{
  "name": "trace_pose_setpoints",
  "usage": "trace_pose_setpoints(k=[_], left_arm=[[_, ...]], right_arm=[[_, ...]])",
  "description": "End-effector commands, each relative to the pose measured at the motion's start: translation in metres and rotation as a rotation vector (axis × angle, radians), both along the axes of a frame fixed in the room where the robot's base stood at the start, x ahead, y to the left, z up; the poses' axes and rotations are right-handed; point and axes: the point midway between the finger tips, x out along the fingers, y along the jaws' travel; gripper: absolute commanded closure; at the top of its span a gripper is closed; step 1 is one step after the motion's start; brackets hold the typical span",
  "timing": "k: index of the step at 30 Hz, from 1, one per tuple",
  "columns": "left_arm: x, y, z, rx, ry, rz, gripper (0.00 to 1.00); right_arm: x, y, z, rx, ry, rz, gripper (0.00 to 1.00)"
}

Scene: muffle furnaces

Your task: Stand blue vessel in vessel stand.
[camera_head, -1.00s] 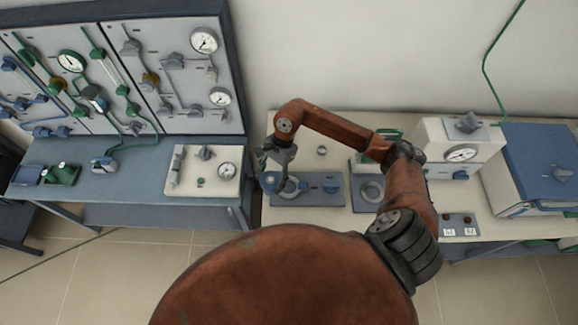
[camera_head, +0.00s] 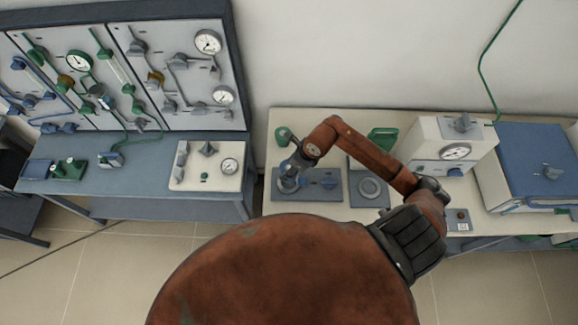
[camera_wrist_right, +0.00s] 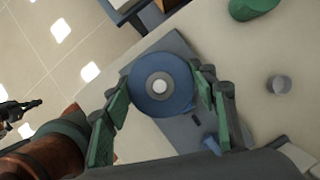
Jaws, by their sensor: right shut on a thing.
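The blue vessel (camera_wrist_right: 162,88) is round from above, with a pale centre, and sits between the green-padded fingers of my right gripper (camera_wrist_right: 160,98). In the head view the right gripper (camera_head: 290,174) is shut on it, over the left end of a grey-blue base plate (camera_head: 325,187) on the pale bench. That end carried a light ring, now mostly covered by the gripper and vessel. The plate also shows under the vessel in the right wrist view (camera_wrist_right: 190,130). I cannot tell whether the vessel is seated in the ring or just above it. My left gripper does not show in the head view.
A second plate with a ring (camera_head: 370,189) lies to the right. A green vessel (camera_head: 283,136) stands behind the gripper. A dark-framed panel bench (camera_head: 140,165) is at left.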

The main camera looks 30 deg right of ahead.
Motion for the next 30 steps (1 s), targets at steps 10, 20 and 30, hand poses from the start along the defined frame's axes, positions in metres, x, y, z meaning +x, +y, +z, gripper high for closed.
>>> trace_pose_setpoints(k=[10, 20, 30], left_arm=[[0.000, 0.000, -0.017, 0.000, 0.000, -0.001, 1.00], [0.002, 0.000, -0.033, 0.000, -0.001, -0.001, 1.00], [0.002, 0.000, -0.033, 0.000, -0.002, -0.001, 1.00]], right_arm=[[0.000, 0.001, -0.026, 0.003, -0.002, 0.002, 1.00], [0.001, 0.001, -0.047, 0.001, -0.002, 0.003, 1.00], [0.001, 0.001, -0.047, 0.002, -0.003, 0.003, 1.00]])
